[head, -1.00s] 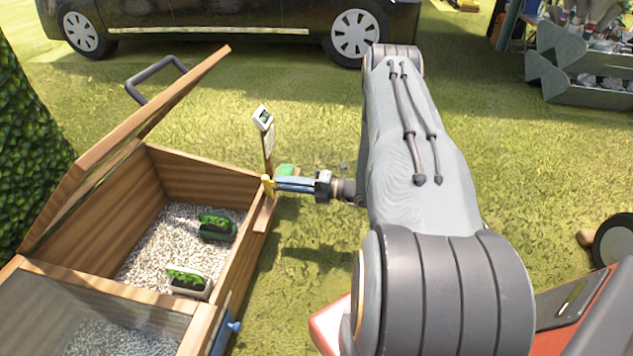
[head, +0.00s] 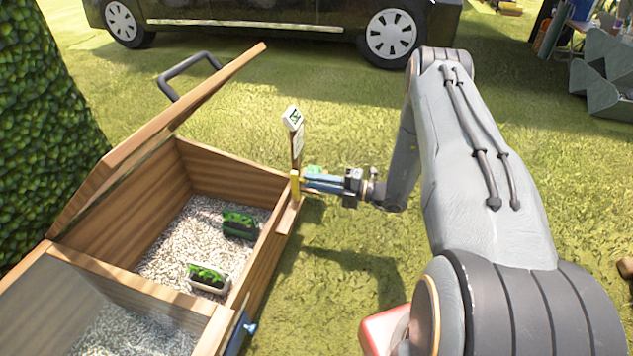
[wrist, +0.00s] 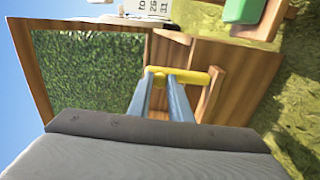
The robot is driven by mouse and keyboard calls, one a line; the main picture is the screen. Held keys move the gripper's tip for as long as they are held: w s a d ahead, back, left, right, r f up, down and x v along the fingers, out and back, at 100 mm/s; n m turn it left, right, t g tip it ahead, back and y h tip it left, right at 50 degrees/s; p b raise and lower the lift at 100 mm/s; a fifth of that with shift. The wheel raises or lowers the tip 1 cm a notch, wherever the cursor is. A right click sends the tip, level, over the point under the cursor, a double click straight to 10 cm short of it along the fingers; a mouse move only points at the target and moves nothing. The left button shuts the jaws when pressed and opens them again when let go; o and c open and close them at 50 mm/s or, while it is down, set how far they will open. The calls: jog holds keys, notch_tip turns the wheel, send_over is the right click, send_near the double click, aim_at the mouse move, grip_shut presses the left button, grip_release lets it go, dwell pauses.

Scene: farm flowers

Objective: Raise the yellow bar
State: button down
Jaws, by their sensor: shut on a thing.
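The yellow bar (head: 295,185) is at the right-hand wall of the wooden planter box, beside the small post with a white sign. My gripper (head: 304,184) reaches in from the right with its blue fingers shut on the bar. In the wrist view the yellow bar (wrist: 198,77) lies across the tips of my gripper (wrist: 163,77). Part of the bar is hidden behind the fingers. I cannot tell how it joins the box.
The wooden box (head: 232,175) holds gravel and two small potted plants (head: 238,225) (head: 207,279). Its lid (head: 150,150) stands open on the left. A blue handle (head: 249,326) is on the near side. A white sign (head: 292,118) rises beside my gripper. Grass lies to the right.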

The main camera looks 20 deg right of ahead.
jog(key=c, duration=1.6)
grip_release()
jog(key=shift+w+a, duration=0.1)
jog(key=shift+c, duration=0.2)
jog(key=p+v, duration=0.2)
jog(key=v, duration=0.6)
